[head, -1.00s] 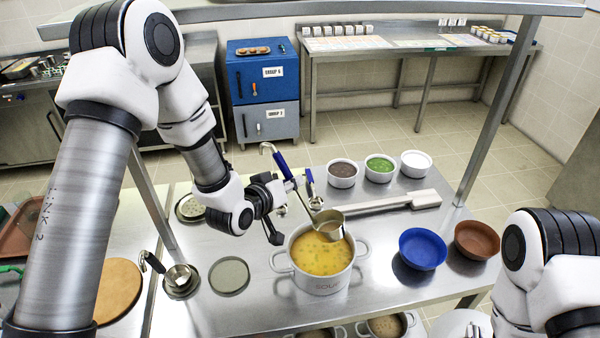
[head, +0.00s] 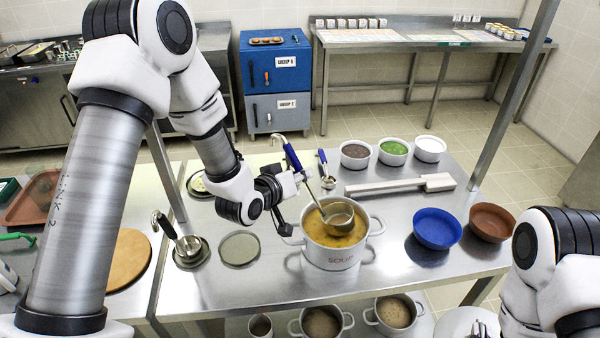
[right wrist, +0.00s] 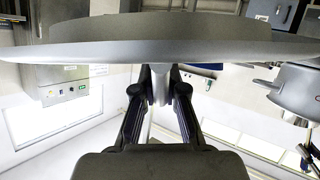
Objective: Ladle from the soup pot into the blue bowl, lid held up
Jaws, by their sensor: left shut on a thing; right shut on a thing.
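The white soup pot (head: 328,258) stands on the steel table with yellow soup inside. My left gripper (head: 296,182) is shut on the blue handle of a ladle (head: 340,218). The ladle's cup is over the pot's opening, inside the rim's outline; I cannot tell whether it touches the soup. The blue bowl (head: 437,228) stands on the table to the right of the pot and looks empty. In the right wrist view my right gripper (right wrist: 157,82) is shut on the knob of a wide grey lid (right wrist: 100,48). The right gripper and lid are outside the head view.
A brown bowl (head: 491,222) stands right of the blue bowl. Several small food bowls (head: 393,150) and a long grey tool (head: 400,185) lie behind the pot. Another ladle (head: 187,245) and a round grey mat (head: 240,248) are to its left. Pots stand on the lower shelf.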

